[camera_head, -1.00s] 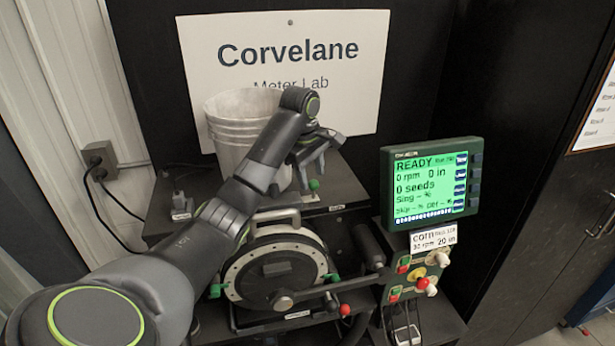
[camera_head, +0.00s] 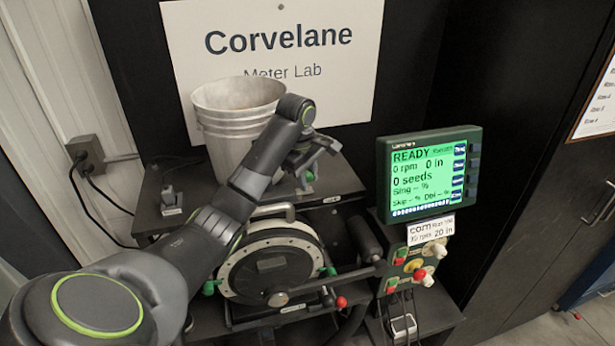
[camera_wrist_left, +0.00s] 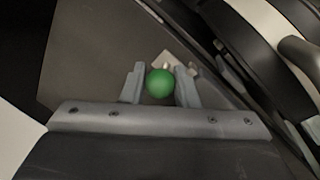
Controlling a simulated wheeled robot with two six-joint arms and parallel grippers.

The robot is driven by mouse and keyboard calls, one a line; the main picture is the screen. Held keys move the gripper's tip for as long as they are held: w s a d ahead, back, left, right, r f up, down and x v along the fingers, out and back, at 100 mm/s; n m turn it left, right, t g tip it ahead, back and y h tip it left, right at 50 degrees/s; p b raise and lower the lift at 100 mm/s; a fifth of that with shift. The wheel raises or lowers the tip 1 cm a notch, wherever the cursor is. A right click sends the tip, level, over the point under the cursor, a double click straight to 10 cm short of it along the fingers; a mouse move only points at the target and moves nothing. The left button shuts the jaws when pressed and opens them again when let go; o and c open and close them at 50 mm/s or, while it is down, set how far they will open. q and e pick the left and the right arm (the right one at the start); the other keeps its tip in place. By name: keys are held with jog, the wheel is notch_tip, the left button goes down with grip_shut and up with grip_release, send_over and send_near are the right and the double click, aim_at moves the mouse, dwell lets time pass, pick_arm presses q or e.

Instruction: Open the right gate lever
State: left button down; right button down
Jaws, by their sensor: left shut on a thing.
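The lever's green ball knob (camera_head: 309,177) shows at the front right of the upper shelf, below and right of the white bucket. In the left wrist view the green knob (camera_wrist_left: 160,83) sits between the two grey fingers. My left gripper (camera_head: 303,180) is down at the knob and shut on it; its fingers partly hide the knob in the head view. The lever's shaft is mostly hidden. My right gripper is not in view.
The white bucket (camera_head: 222,147) stands behind my left arm. Below the shelf is the round seed meter disc (camera_head: 240,270) with a pale rim, green latches and a red-knobbed crank (camera_head: 341,302). The lit monitor (camera_head: 428,175) and switch panel stand at the right.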

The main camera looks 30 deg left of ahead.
pick_arm(q)
jog(key=shift+w+d, duration=1.45)
jog(key=shift+w, duration=0.25)
jog(key=shift+w+d, duration=0.1)
jog(key=shift+w, duration=0.1)
jog(key=shift+s, duration=0.15)
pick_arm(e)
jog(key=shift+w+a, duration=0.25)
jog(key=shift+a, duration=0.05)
pick_arm(q)
jog(key=c, duration=1.2)
grip_release()
jog(key=shift+s+a, duration=0.15)
jog(key=shift+a, duration=0.05)
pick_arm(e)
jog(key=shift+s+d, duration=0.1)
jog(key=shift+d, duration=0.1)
